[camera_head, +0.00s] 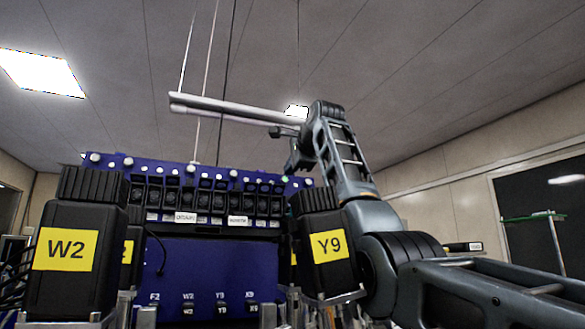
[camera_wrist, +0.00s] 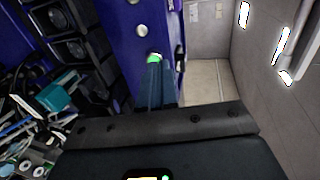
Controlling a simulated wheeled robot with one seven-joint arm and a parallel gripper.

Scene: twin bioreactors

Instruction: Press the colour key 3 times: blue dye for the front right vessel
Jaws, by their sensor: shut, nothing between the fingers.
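My gripper (camera_wrist: 155,66) is shut and empty in the wrist view. Its fingertips are at a round key (camera_wrist: 154,57) that shows green on the blue panel (camera_wrist: 118,40); I cannot tell whether they touch it. A white round key (camera_wrist: 142,31) sits farther up the picture on the same panel. In the head view the vessel labelled Y9 (camera_head: 329,246) stands front right, and the vessel labelled W2 (camera_head: 66,262) front left. Both have black bodies and yellow labels. The blue unit (camera_head: 215,262) stands behind them. My arm covers its right end, and my fingertips are not clear there.
A row of dark modules (camera_head: 205,200) runs below the small keys. Tangled cables and tubes (camera_wrist: 35,125) lie at the left of the wrist view.

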